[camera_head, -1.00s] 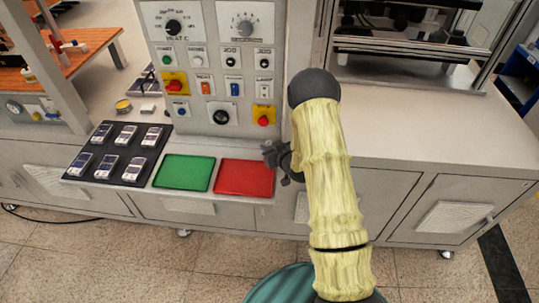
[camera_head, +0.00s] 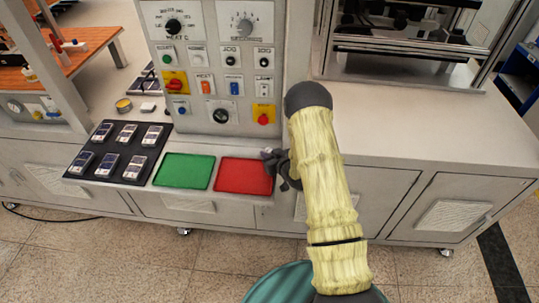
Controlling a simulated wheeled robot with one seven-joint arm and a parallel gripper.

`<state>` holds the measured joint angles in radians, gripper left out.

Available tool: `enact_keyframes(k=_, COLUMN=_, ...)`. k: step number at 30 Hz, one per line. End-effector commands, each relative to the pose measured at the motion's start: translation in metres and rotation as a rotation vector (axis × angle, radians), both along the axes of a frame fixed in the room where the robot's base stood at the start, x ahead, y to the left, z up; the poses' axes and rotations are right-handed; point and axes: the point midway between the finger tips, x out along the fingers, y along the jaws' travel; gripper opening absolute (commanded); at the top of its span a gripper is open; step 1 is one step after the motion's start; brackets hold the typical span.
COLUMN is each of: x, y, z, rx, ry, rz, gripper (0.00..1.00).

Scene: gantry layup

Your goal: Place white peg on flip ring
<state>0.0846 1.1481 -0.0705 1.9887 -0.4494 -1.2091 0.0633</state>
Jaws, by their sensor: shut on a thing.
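My gripper (camera_head: 272,160) is low at the right edge of the red mat, beside my pale-yellow sleeved arm. It is shut on a small pale thing, mostly hidden by the dark fingers; I cannot tell whether it is the white peg. I cannot pick out a flip ring for certain. A small round yellow-rimmed item (camera_head: 124,105) and a small white block (camera_head: 148,107) lie on the counter behind the black tray, away from my gripper.
A black tray (camera_head: 137,161) with several small devices, a green mat (camera_head: 183,171) and a red mat (camera_head: 243,177) line the counter's front. A control panel (camera_head: 218,75) stands behind. The counter right of my arm (camera_head: 420,130) is clear.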

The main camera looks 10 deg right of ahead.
Motion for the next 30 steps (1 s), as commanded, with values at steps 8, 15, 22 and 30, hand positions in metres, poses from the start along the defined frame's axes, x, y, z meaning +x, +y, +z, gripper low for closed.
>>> enact_keyframes(k=8, x=-0.0045, y=-0.0005, z=-0.0141, rx=-0.006, ry=0.022, rz=0.001, gripper=0.02)
enact_keyframes(k=15, x=-0.0063, y=0.0027, z=-0.0156, rx=-0.006, ry=0.027, rz=0.006, gripper=0.46)
enact_keyframes(k=22, x=-0.0065, y=0.0054, z=-0.0159, rx=-0.005, ry=0.027, rz=0.013, gripper=0.46)
enact_keyframes(k=30, x=-0.0065, y=0.0069, z=-0.0117, rx=-0.003, ry=0.026, rz=0.015, gripper=0.46)
